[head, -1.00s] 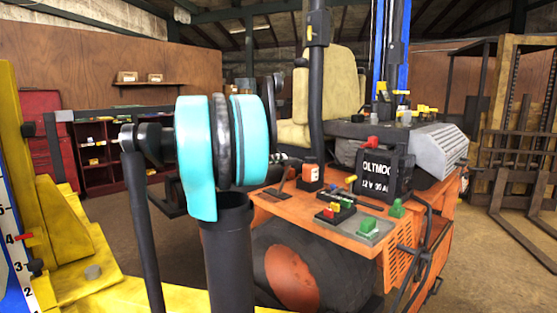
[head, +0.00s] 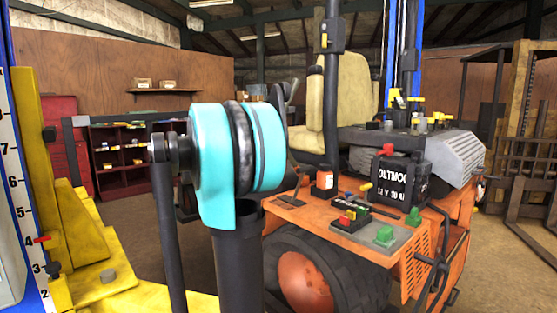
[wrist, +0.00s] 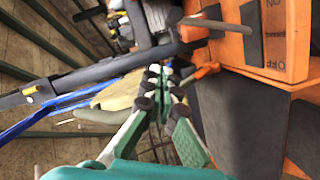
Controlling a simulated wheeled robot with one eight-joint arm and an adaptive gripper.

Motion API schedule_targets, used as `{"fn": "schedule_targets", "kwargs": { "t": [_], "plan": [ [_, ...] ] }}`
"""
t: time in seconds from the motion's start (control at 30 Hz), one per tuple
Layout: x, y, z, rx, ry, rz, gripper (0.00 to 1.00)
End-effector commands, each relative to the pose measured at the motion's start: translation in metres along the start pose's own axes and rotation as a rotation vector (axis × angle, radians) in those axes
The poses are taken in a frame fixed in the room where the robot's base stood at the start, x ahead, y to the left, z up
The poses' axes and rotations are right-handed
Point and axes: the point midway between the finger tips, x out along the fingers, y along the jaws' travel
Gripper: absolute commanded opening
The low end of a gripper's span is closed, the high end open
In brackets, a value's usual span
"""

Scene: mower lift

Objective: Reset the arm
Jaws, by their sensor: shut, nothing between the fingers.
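My arm fills the middle of the head view, with a turquoise joint (head: 212,150) above a dark link. My gripper is hidden in the head view. In the wrist view my gripper (wrist: 168,76) has green fingers with dark pads; the tips are together with nothing held between them. An orange panel marked ON and OFF (wrist: 270,40) fills the upper right of the wrist view, beside the fingertips. I cannot tell the exact gap between the fingers and the panel.
A yellow lift frame (head: 85,235) stands close on the left. Open floor (head: 505,265) lies at the right.

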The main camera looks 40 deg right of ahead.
Motion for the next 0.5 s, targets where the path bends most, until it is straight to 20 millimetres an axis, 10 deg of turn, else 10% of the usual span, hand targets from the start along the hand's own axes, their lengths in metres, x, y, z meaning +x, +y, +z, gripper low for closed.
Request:
{"fn": "schedule_targets", "kwargs": {
  "t": [0.5],
  "plan": [
    [-0.0124, 0.0004, 0.0000, 0.000, 0.001, 0.000, 0.00]
  ]
}}
